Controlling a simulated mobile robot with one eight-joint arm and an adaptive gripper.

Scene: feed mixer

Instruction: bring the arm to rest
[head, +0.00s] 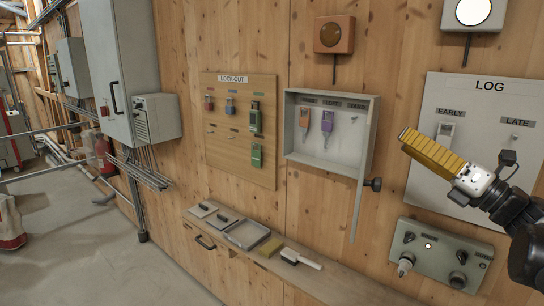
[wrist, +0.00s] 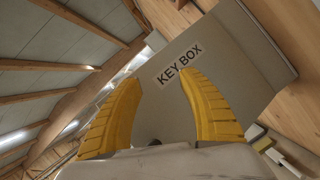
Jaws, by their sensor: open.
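My gripper (head: 406,138) is at the right of the head view, in front of the wooden wall and the LOG board. Its yellow fingers point up and left; one finger hides most of the other there. In the wrist view my gripper (wrist: 163,80) shows two curved yellow fingers spread apart with nothing between them. The grey panel labelled KEY BOX (wrist: 205,52) is beyond the fingertips. The arm enters the head view from the right edge.
The open key box (head: 291,130) holds an orange and a purple tag; its door (head: 359,205) stands out edge-on. The LOG board (head: 440,105) is behind my gripper, with a control box (head: 435,262) below. A ledge (head: 330,275) carries trays and a brush. Floor at left is partly clear.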

